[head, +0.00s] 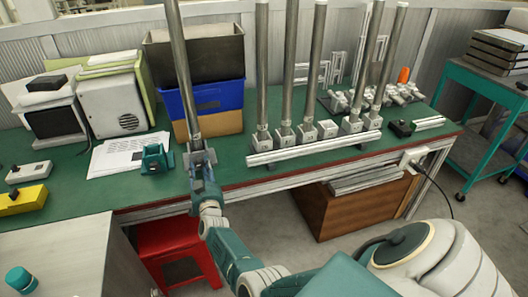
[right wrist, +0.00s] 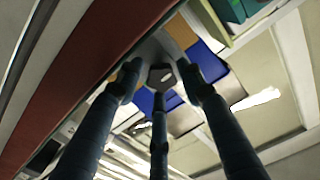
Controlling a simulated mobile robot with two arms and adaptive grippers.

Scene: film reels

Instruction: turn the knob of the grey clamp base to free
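The grey clamp base (head: 200,157) stands at the front edge of the green bench, with a tall grey pole (head: 180,80) rising from it. My right gripper (head: 207,186) is just in front of and below the base, at the bench edge, and partly hides it. In the right wrist view, a dark hexagonal knob (right wrist: 162,76) with a pale mark sits between the three spread fingertips. The fingers are around the knob, with small gaps seeming to show beside it. Whether any finger touches it is unclear. My left gripper is in neither view.
Several more poles in grey bases (head: 305,132) stand to the right, behind a pale rail (head: 315,149). A blue bin (head: 215,97), papers (head: 125,155) and a small teal device (head: 155,159) are to the left. A red stool (head: 180,240) is under the bench.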

